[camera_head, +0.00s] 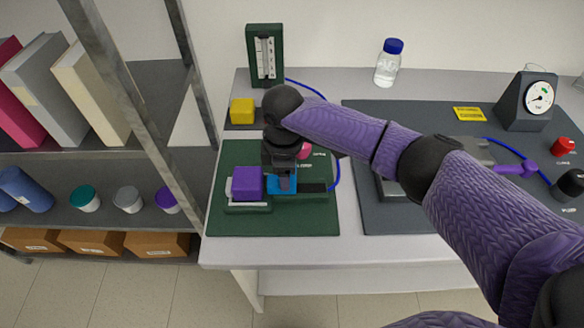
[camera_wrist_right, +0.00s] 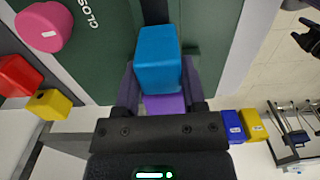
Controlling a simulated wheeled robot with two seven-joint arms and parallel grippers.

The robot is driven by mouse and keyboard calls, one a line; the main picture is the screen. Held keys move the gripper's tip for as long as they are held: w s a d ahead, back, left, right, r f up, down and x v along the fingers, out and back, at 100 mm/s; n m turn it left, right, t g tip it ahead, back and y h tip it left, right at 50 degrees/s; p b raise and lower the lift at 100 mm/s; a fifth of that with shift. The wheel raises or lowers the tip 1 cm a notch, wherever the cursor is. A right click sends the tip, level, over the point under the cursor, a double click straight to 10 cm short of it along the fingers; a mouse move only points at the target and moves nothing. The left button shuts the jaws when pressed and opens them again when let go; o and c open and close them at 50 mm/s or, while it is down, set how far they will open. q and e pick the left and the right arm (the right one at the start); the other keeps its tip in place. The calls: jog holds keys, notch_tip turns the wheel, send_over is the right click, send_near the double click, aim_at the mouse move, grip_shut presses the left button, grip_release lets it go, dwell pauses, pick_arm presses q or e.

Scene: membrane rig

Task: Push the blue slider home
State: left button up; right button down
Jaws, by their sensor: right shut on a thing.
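The blue slider (camera_head: 285,186) sits on a dark track on the green panel (camera_head: 225,222), against the right side of a purple block (camera_head: 247,183) in a pale bracket. My right gripper (camera_head: 285,178) points down at the slider and hides part of it. In the right wrist view the blue slider (camera_wrist_right: 158,58) lies between the fingertips (camera_wrist_right: 160,80), and the purple block (camera_wrist_right: 165,104) shows just below it. The right gripper is shut on the slider. A dark claw-like shape at the upper right edge of the wrist view may be my left gripper; its jaws are unclear.
A pink knob (camera_head: 305,151) and a yellow block (camera_head: 242,111) are near the panel's back. A gauge stand (camera_head: 265,55) and a bottle (camera_head: 388,65) stand behind. My right arm crosses the grey mat (camera_head: 375,115). A shelf post (camera_head: 140,110) stands left.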

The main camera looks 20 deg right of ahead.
jog(key=shift+w+a, duration=0.15)
jog(key=shift+a, duration=0.45)
jog(key=shift+d, duration=0.15)
jog(key=shift+c, duration=0.8)
grip_release()
notch_tip(320, 180, up, 10)
jog(key=shift+p, duration=1.2)
